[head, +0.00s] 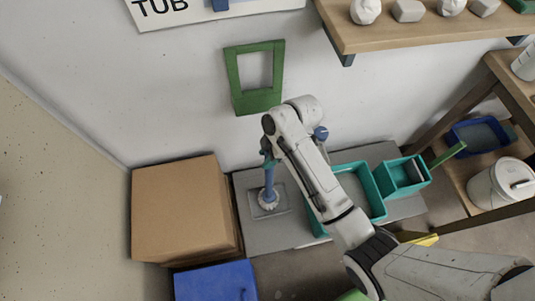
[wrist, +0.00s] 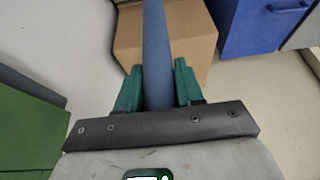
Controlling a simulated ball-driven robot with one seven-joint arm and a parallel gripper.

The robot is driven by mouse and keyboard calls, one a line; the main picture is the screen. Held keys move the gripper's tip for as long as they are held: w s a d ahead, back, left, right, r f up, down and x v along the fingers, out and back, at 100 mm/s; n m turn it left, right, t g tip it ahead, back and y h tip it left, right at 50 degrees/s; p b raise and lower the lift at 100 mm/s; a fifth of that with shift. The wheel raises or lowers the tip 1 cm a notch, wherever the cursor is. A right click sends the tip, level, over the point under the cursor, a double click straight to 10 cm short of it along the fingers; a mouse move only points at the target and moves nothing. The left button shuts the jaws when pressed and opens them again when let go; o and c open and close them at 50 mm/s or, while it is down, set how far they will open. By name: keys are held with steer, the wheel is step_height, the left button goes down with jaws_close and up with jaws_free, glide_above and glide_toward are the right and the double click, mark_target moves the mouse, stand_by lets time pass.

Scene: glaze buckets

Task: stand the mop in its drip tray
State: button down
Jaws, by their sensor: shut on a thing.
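The mop (head: 269,181) has a blue handle and a pale round head. It stands about upright in the head view, with its head over the grey drip tray (head: 283,208). I cannot tell whether the head touches the tray. My gripper (head: 267,160) is shut on the upper part of the handle. In the wrist view the handle (wrist: 155,50) runs between the green fingers of my gripper (wrist: 158,88). The mop head and the tray are not in the wrist view.
A cardboard box (head: 180,208) stands left of the tray, with a blue box (head: 215,282) in front. Teal bins (head: 403,177) stand to the right on the grey platform (head: 243,225). A green frame (head: 236,82) is on the wall behind. A wooden shelf (head: 420,30) overhangs at upper right.

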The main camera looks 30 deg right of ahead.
steer(key=c, duration=0.7)
jaws_free()
steer(key=shift+f, duration=0.1)
steer(key=shift+v, duration=3.9)
